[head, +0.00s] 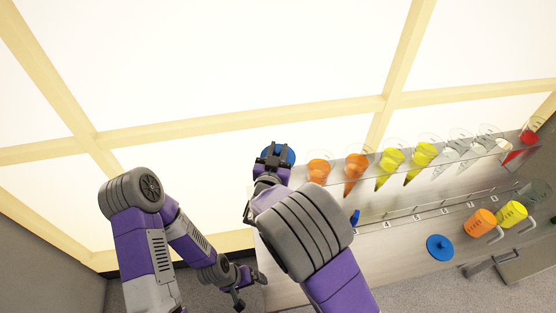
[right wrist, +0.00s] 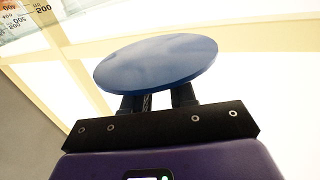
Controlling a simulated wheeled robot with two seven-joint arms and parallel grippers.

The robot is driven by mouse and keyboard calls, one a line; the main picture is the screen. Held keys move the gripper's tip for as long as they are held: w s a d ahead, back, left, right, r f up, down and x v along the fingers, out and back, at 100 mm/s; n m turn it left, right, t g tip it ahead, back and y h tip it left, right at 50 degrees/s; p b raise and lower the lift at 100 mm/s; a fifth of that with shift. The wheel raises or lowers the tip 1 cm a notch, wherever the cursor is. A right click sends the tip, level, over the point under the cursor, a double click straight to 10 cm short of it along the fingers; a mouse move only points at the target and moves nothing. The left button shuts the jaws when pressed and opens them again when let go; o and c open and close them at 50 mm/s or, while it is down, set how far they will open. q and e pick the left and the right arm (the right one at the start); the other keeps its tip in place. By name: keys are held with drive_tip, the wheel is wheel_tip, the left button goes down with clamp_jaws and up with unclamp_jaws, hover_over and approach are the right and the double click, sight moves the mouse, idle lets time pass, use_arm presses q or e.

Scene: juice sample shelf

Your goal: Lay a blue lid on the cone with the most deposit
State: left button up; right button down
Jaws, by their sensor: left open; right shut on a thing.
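My right gripper (head: 272,157) is shut on a blue lid (head: 290,154), held up near the left end of the rack. In the right wrist view the lid (right wrist: 155,62) is a flat disc across the fingers. A row of cones stands in a clear rack: an orange cone (head: 318,171) nearest the gripper, another orange cone (head: 355,171), two yellow cones (head: 390,165) (head: 421,158), several pale cones (head: 456,150) and a red cone (head: 519,148). Their deposits are too small to compare. My left gripper (head: 248,289) is open and low, left of the bench.
A second blue lid (head: 440,245) lies on the bench (head: 400,262). An orange jug (head: 480,223) and a yellow jug (head: 512,214) stand right of it. Part of a graduated clear vessel (right wrist: 28,20) shows in the right wrist view.

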drive_tip(key=shift+w+f+b, duration=0.1)
drive_tip(key=shift+f+b, duration=0.2)
drive_tip(key=shift+f, duration=1.65)
drive_tip(key=shift+d+f, duration=0.1)
drive_tip(key=shift+f, duration=0.05)
drive_tip(key=c, duration=0.9)
unclamp_jaws()
drive_tip(key=shift+r, duration=0.2)
drive_tip(key=v, duration=1.2)
drive_tip(key=shift+f, duration=0.1)
